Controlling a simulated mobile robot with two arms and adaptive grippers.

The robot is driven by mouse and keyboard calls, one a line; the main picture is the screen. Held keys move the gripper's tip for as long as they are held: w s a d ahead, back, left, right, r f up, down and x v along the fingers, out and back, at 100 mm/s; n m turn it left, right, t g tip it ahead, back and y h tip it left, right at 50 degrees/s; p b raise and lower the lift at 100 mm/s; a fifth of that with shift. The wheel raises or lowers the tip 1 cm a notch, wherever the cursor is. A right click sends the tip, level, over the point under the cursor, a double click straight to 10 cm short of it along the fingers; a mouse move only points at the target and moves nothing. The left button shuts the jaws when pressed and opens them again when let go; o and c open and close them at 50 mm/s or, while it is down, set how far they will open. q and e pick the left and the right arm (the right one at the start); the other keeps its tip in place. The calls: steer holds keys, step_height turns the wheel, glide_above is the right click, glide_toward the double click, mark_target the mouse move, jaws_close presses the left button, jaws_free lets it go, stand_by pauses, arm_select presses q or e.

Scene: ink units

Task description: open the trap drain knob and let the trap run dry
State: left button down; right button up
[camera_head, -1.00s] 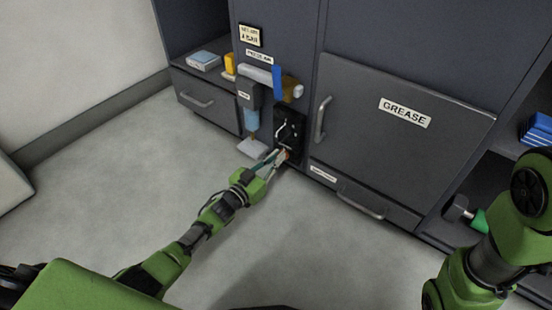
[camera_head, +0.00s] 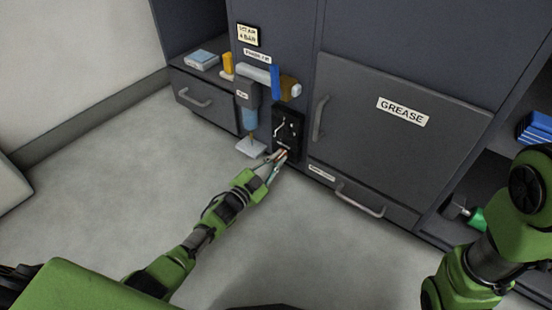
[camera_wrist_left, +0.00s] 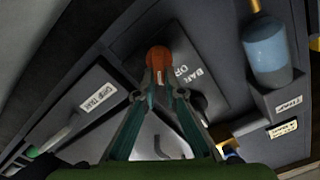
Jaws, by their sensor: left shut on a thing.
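The trap is a grey body with a blue bowl (camera_head: 250,119) on the cabinet front, with a small brass piece (camera_head: 251,136) at its lower end. The bowl also shows at the upper right of the left wrist view (camera_wrist_left: 268,48). My left gripper (camera_head: 281,157) is shut on an orange-red knob (camera_wrist_left: 158,58) at the lower part of a black panel (camera_head: 288,125), right of the bowl. The fingertips cover part of the knob, and its turn angle cannot be told. My right gripper is out of view.
A white block (camera_head: 251,147) lies below the bowl. A blue lever (camera_head: 276,82) and a pipe sit above. The GREASE door (camera_head: 401,135) and a drawer with a handle (camera_head: 361,200) are to the right. The floor in front is clear.

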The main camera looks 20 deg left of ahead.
arm_select(q)
steer(key=m+b, duration=0.1)
steer(key=m, duration=0.2)
steer(key=f+m+b, duration=0.1)
steer(key=m, duration=0.3)
steer(key=m+b, duration=0.1)
steer(key=m, duration=0.3)
steer(key=shift+s+d+f, duration=0.15)
steer(key=shift+d+f, duration=0.2)
steer(key=shift+d, duration=0.05)
stand_by(0.3)
steer(key=c, duration=2.1)
jaws_free()
steer(key=shift+c, duration=0.2)
steer(key=v, duration=1.2)
